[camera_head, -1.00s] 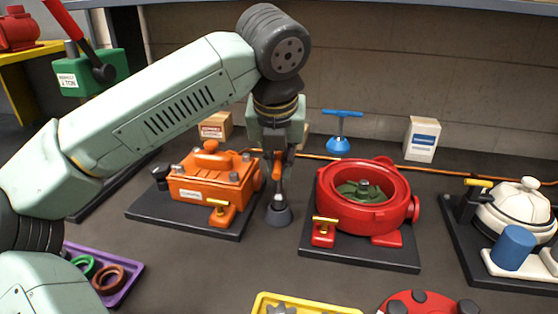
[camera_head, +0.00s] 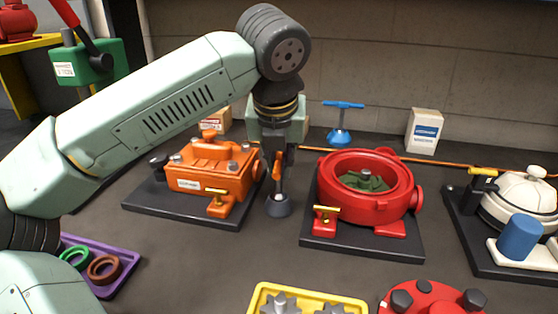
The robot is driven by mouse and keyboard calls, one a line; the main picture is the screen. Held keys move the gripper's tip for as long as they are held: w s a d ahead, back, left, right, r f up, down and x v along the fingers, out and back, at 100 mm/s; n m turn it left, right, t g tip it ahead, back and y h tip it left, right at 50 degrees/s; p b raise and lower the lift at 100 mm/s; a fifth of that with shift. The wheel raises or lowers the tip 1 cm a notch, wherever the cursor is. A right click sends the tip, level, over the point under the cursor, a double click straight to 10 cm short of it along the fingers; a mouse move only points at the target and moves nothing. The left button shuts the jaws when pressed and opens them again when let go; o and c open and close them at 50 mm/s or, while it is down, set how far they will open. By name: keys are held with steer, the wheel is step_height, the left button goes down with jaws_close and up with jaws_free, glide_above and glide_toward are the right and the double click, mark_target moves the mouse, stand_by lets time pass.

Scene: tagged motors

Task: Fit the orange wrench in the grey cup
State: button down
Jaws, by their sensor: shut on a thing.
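The orange wrench (camera_head: 278,178) hangs upright in my gripper (camera_head: 278,160), with its orange handle at the top. My gripper is shut on the handle. The grey cup (camera_head: 279,209) stands on the dark table directly below, between the orange motor and the red motor. The wrench's lower end is at the cup's mouth and looks to be inside it; how deep it sits I cannot tell. The gripper's fingers partly hide the handle.
The orange motor (camera_head: 207,170) on its black plate stands close left of the cup. The red motor (camera_head: 367,190) stands close right. A blue-handled tool (camera_head: 341,120) and a white box (camera_head: 424,131) are behind.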

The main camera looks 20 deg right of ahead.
steer(key=shift+f, duration=0.25)
steer(key=c, duration=1.6)
jaws_free()
steer(key=shift+o, duration=0.2)
steer(key=shift+r, duration=0.1)
steer(key=shift+r+p, duration=1.7)
steer(key=shift+r, duration=1.3)
steer(key=v, duration=1.2)
